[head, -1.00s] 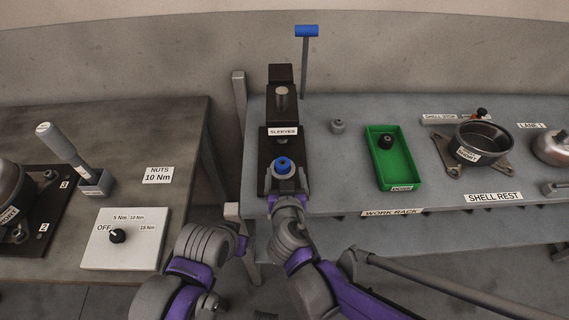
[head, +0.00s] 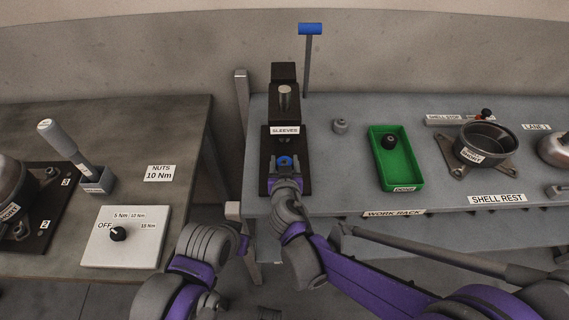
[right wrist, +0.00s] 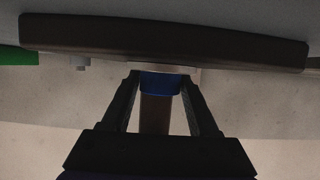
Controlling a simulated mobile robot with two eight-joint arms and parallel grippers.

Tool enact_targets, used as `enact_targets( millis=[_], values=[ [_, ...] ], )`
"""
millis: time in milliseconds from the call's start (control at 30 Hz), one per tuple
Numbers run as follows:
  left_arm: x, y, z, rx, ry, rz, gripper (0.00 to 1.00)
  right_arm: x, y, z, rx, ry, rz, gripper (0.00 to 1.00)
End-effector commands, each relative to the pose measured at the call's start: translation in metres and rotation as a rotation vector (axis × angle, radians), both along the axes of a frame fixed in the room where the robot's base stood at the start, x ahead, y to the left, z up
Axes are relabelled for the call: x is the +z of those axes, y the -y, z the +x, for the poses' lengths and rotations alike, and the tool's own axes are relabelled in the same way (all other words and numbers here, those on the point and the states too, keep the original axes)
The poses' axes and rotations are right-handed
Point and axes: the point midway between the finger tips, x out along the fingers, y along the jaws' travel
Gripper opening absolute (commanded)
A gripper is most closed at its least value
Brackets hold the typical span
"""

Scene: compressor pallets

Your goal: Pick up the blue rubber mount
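The blue rubber mount (head: 286,161) is at the front of the dark fixture with the SLEEVES label (head: 285,130). Its base is mostly hidden by my right gripper (head: 286,165), which reaches in from the front. In the right wrist view the blue mount (right wrist: 160,83) shows between the two dark fingertips (right wrist: 161,88), with one finger on each side. Little or no gap shows beside it, and I cannot tell whether the fingers press on it. My left arm is at the lower left of the head view, but its gripper does not show.
The fixture's metal post (head: 285,98) stands behind the mount. A small grey part (head: 340,126) and a green tray (head: 417,176) holding a dark part (head: 389,142) are to the right. A brown bench (head: 190,125) is at left.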

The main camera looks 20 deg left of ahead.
Motion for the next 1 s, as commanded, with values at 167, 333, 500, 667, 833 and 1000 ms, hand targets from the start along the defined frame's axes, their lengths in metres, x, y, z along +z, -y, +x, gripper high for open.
enact_targets(
  millis=[167,333,500,667,833,1000],
  values=[
    [0.0,0.0,0.0,0.0,0.0,0.0,0.5,0.0,0.0,0.0,0.0,0.0,0.0,0.26],
    [0.0,0.0,0.0,0.0,0.0,0.0,0.5,0.0,0.0,0.0,0.0,0.0,0.0,0.0],
    [0.0,0.0,0.0,0.0,0.0,0.0,0.5,0.0,0.0,0.0,0.0,0.0,0.0,0.0],
    [0.001,0.0,0.0,0.0,0.0,0.0,0.5,0.004,0.0,0.0,0.0,0.0,0.0,0.0],
    [0.004,0.0,0.001,0.0,0.001,0.0,0.5,0.017,0.0,0.0,0.0,0.0,-0.001,0.0],
    [0.007,0.0,0.001,0.0,0.003,0.0,0.5,0.038,0.001,-0.005,0.001,0.0,-0.001,0.0]
  ],
)
